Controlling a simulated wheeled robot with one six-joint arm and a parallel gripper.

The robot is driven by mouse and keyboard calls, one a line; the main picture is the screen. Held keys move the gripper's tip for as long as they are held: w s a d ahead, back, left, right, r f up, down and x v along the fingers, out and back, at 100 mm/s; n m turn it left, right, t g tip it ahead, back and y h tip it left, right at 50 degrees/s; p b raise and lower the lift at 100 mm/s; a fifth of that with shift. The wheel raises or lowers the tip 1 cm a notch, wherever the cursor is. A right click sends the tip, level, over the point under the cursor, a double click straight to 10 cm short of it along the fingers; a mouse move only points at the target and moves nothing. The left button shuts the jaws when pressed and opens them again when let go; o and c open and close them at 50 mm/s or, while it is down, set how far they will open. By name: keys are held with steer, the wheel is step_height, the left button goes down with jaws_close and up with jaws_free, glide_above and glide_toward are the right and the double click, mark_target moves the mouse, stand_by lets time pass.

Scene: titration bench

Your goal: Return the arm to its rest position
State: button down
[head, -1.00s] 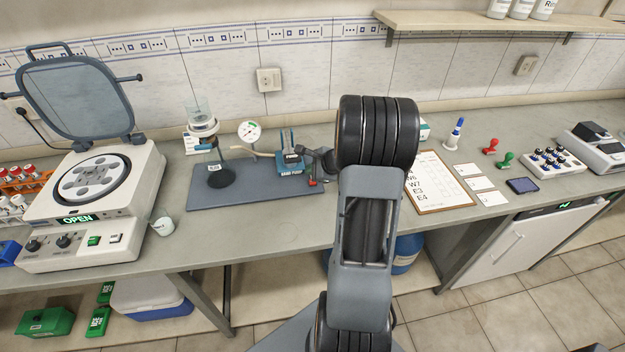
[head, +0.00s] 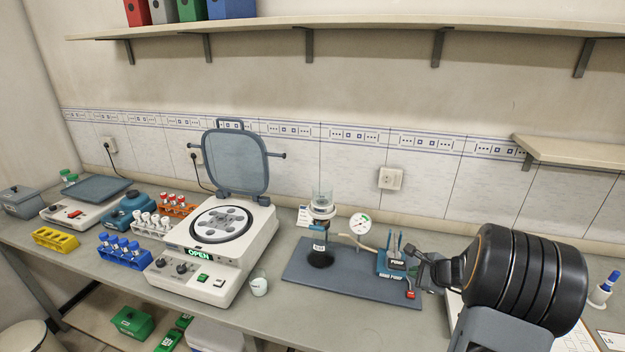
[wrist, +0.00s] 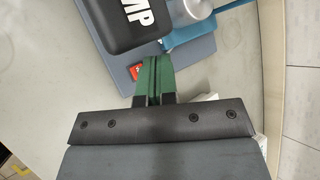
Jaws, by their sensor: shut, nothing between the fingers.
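My arm rises at the right of the head view, and its thick black joint hides part of the bench behind it. My gripper (head: 416,271) shows just left of that joint, beside the hand pump (head: 391,263) in the picture. In the wrist view, the two green fingertips of my gripper (wrist: 152,72) lie together, shut with nothing between them. The black pump top (wrist: 150,20) with white lettering lies beyond the fingertips there. Whether the gripper touches the pump cannot be told from the head view; in the wrist view they look apart.
A shelf (head: 575,152) overhangs the right.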

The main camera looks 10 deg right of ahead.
steer(key=s+a+f+n, duration=0.1)
steer(key=s+a+n+g+y, duration=0.1)
steer(key=shift+s+a+f+n+g, duration=0.1)
steer(key=shift+s+f+n+g, duration=0.2)
steer(key=shift+s+f+n, duration=0.1)
steer(key=s+a+r+n+g+h, duration=0.1)
steer(key=s+a+r+n, duration=0.6)
steer(key=a+n, duration=0.3)
steer(key=s+a+r+n+g+h, duration=0.2)
steer(key=s+a+r+n, duration=0.5)
steer(key=a+n, duration=0.3)
steer(key=shift+s+a+n+h, duration=0.25)
steer(key=shift+s+n+h, duration=0.05)
steer(key=shift+n, duration=0.1)
